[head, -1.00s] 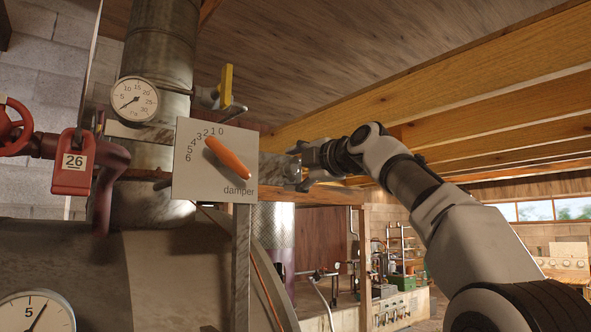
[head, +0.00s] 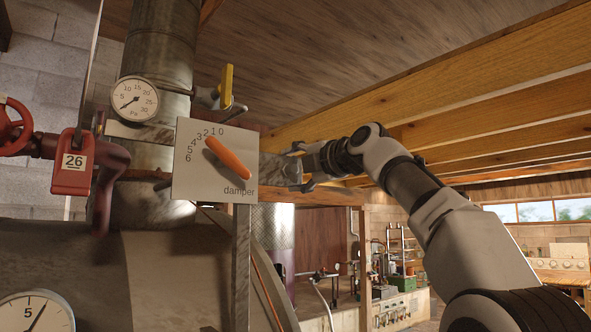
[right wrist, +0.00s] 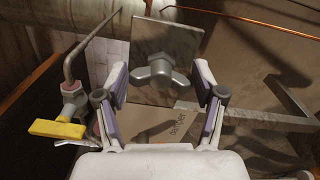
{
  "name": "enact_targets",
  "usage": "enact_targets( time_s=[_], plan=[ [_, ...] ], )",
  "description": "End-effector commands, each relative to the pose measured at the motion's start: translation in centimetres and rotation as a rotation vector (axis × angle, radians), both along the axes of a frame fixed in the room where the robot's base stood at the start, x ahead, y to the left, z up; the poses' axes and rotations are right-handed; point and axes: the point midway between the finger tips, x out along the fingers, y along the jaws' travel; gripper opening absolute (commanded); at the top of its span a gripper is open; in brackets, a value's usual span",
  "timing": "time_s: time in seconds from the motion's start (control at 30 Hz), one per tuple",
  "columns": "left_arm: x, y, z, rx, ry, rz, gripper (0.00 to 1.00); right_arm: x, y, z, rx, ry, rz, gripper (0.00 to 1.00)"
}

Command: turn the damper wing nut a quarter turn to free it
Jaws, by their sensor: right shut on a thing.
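The grey damper wing nut (right wrist: 160,74) sits on a square metal plate (right wrist: 165,40) in the right wrist view, its two wings lying roughly sideways. My right gripper (right wrist: 160,84) has one finger on each side and is shut on it. In the head view my right gripper (head: 299,171) reaches in from the right at the end of the metal bracket, and the nut is hard to make out there. The white damper dial (head: 215,180) carries an orange pointer (head: 229,158), slanting from the numbers at upper left down to the right. My left gripper is not in view.
A yellow-handled valve (head: 226,86) stands above the dial, and also shows left of my fingers in the wrist view (right wrist: 57,128). A pressure gauge (head: 135,99) and a red valve tagged 26 (head: 74,163) are at left. Wooden beams (head: 430,85) run above my right arm.

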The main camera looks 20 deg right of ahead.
Motion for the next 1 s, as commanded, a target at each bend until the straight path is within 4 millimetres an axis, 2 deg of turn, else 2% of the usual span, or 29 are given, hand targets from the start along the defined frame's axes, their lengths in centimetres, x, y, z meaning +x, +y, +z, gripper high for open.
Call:
enact_targets(
  time_s=[0.03, 0.07, 0.1, 0.57, 0.77, 1.0],
  plan=[
    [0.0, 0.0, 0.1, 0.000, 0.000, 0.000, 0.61, -0.2, -0.1, 0.5, 0.002, -0.010, -0.003, 0.80],
    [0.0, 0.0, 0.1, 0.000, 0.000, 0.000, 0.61, -0.2, -0.1, 0.5, 0.002, -0.010, -0.003, 0.90],
    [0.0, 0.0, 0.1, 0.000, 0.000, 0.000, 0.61, -0.2, -0.1, 0.4, 0.003, -0.008, -0.002, 0.93],
    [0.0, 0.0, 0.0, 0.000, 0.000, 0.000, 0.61, -0.5, -0.2, 0.3, 0.002, -0.001, 0.000, 0.93],
    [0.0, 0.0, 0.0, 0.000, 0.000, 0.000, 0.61, -2.3, -0.9, 0.2, 0.003, 0.000, 0.000, 0.93],
    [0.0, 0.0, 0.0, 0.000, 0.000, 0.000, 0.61, -5.9, -2.2, 0.2, 0.004, -0.003, -0.001, 0.93]
  ],
)
